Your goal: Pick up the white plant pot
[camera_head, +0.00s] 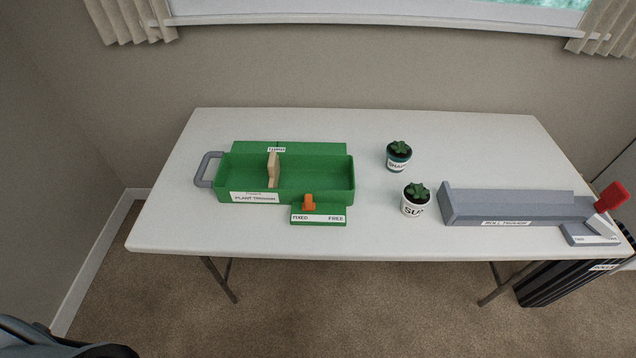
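A white plant pot (411,208) with black lettering and a green plant in it stands upright on the white table, right of centre near the front edge. A second pot (398,163), white and dark teal with a label and a green plant, stands just behind it, apart from it. Neither of my grippers is in view, and nothing holds either pot.
A green plant trough (300,196) with a grey handle, tan divider and orange lever sits left on the table (370,238). A long grey trough (515,210) with a red-handled lever (611,197) lies close to the white pot's right. A black ribbed container (565,283) stands below.

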